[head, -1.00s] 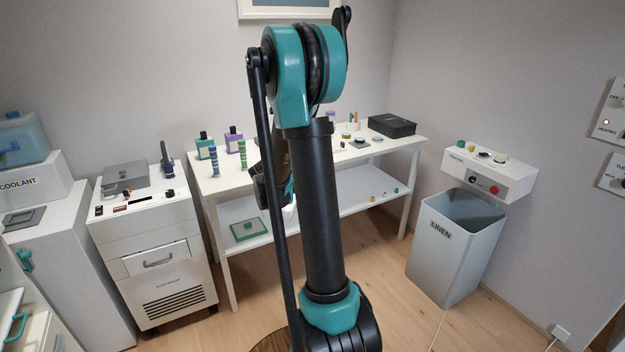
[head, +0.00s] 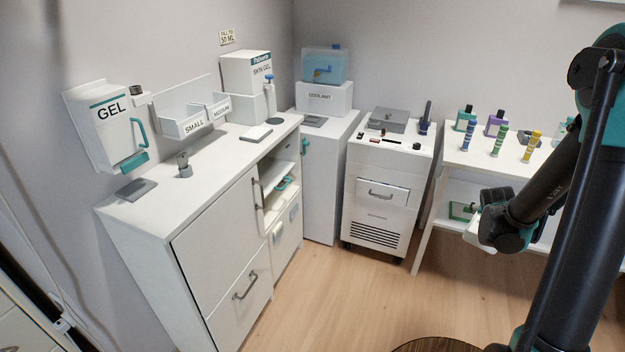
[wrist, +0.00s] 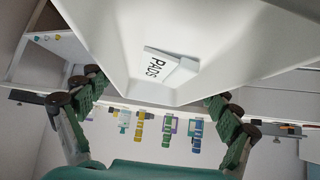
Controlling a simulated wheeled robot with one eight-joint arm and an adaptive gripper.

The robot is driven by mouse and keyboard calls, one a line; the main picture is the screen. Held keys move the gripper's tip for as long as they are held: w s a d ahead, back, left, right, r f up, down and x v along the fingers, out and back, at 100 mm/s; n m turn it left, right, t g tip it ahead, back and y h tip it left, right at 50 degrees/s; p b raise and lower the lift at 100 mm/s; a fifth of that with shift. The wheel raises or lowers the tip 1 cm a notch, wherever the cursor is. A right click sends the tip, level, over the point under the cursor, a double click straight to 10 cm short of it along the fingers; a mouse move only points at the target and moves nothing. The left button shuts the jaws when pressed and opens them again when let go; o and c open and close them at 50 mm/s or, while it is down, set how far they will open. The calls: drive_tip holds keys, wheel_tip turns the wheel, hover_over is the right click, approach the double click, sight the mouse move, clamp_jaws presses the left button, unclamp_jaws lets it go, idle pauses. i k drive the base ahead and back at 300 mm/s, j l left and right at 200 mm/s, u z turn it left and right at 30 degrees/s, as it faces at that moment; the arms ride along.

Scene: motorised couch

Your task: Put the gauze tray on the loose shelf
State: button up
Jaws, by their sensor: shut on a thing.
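My gripper (wrist: 160,104) has its green fingers on both sides of a white tray (wrist: 225,35), which fills the upper wrist view. A white piece lettered PADS (wrist: 165,67) shows on it. I cannot read the word gauze anywhere. In the head view my gripper (head: 483,222) is small, with part of the white tray (head: 477,236) below it, in front of the white table's lower level. The left cabinet has an open niche with a white shelf board (head: 279,174) and a teal-handled thing (head: 284,184). I cannot tell whether this board is the loose shelf.
A wheeled white unit (head: 378,200) stands between the coolant cabinet (head: 322,175) and the white table (head: 455,158), which holds bottles and coloured tubes. A green-framed thing (head: 461,211) lies on its lower level. The floor (head: 345,290) ahead is clear.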

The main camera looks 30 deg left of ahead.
sight(268, 180)
drive_tip(key=u, duration=1.15)
drive_tip(key=i+j+u, duration=0.5)
drive_tip(key=i+j, duration=0.15)
drive_tip(key=i, duration=0.25)
